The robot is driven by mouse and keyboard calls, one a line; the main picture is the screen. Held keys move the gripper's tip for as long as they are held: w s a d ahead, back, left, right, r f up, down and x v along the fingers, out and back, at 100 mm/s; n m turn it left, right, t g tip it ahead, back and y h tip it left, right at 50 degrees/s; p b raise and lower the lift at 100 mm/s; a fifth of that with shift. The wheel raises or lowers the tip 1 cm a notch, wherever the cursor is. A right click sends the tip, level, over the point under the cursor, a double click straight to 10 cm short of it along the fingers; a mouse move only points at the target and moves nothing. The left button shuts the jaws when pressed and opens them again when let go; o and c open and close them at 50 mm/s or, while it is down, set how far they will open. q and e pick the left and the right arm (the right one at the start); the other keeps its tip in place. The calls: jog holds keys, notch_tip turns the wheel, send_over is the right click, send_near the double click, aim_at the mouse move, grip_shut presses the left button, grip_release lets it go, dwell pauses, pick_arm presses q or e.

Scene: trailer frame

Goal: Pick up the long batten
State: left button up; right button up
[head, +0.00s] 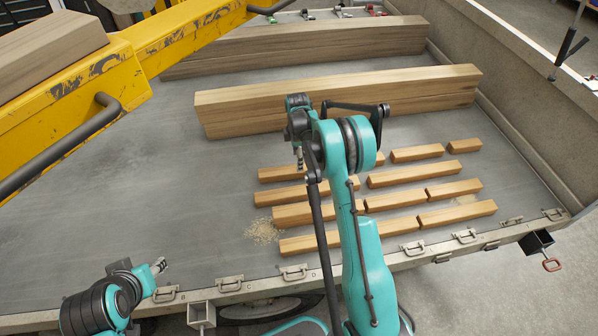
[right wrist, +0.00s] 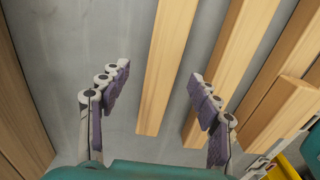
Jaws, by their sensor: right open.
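Several light wooden battens of different lengths lie in rows on the grey trailer bed. One longer batten (head: 415,173) lies right of centre in the head view, and another (head: 457,213) is in the front row; which is the long one meant, I cannot tell. My right gripper (head: 299,160) hangs over the left ends of the rows, partly hidden by my arm. In the right wrist view it (right wrist: 159,75) is open and empty, with a batten (right wrist: 168,70) showing beyond and between its fingers. A second batten (right wrist: 230,70) passes behind the right finger. My left gripper (head: 159,267) is low at left, its opening unclear.
Thick beams (head: 350,92) lie behind the battens, with more (head: 300,45) farther back. A yellow frame (head: 80,90) crosses the upper left. A grey side wall (head: 530,100) bounds the right, and a latched edge (head: 400,262) the front. The bed's left part is clear.

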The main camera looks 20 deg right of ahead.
jog(key=f+b, duration=0.1)
jog(key=f, duration=0.1)
jog(key=f+b, duration=0.1)
jog(key=f, duration=0.1)
jog(key=shift+s+f, duration=0.2)
jog(key=shift+f, duration=0.15)
jog(key=shift+d+f, duration=0.1)
jog(key=shift+f, duration=0.3)
jog(key=shift+s+r, duration=0.1)
jog(key=shift+c, duration=0.9)
grip_shut()
